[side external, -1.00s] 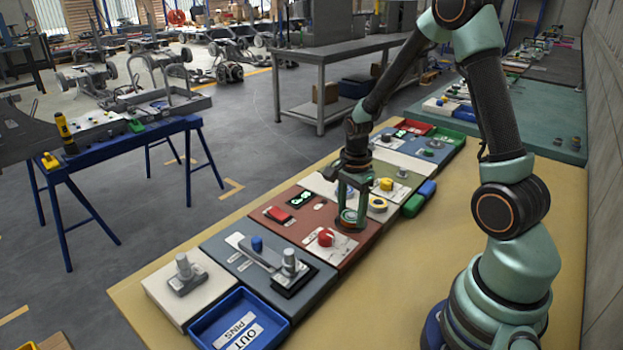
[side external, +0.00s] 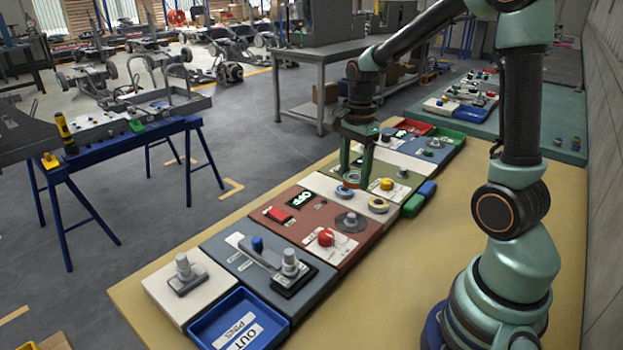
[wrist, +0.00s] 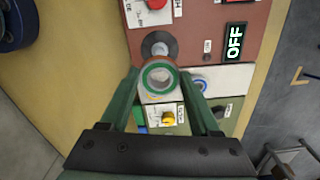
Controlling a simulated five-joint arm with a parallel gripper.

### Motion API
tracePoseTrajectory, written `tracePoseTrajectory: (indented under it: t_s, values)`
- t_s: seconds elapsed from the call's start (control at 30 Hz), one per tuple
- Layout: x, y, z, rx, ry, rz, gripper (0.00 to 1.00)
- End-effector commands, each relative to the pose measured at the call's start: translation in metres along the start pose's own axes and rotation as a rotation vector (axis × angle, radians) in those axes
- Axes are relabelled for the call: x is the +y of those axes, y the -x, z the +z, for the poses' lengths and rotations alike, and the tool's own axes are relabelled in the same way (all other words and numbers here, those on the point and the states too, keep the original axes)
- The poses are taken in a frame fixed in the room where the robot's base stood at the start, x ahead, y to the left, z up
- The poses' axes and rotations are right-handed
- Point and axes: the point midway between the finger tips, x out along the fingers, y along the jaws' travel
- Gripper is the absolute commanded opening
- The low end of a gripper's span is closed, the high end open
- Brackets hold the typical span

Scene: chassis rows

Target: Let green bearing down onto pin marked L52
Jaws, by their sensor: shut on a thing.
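My gripper (side external: 353,178) is shut on the green bearing (wrist: 146,80), a thick ring with a green face and a pale metal rim. In the wrist view my gripper (wrist: 159,76) holds it between both fingertips, its opening facing the camera. In the side view it hangs over the white panel (side external: 323,184). A grey pin on a dark round base (side external: 351,222) stands bare on the red-brown panel; it also shows in the wrist view (wrist: 157,45), just beyond the bearing. I cannot read L52 on any label, so I cannot tell which pin it marks.
A blue ring (wrist: 199,84) lies on the white panel close to my right finger. The blue OUT PINS tray (side external: 237,322) is at the front. Open tabletop lies right.

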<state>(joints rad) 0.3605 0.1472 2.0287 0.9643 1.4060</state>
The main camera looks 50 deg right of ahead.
Motion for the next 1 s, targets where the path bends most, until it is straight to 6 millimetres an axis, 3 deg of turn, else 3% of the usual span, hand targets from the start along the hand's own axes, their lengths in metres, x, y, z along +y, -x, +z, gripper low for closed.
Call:
tracePoseTrajectory:
  t_s: [0.1,0.3,0.47,0.57,0.77,1.0]
  values:
    - [-0.001,0.034,0.0,0.001,0.0,-0.007,0.0]
    - [-0.001,0.072,0.0,0.001,0.0,-0.004,0.0]
    - [-0.001,0.087,0.002,0.0,0.003,-0.001,0.0]
    - [-0.002,0.086,0.013,0.0,0.025,0.001,0.0]
    - [-0.002,0.062,0.075,0.0,0.138,0.005,0.0]
    - [0.018,0.026,0.161,0.0,0.295,0.004,0.0]
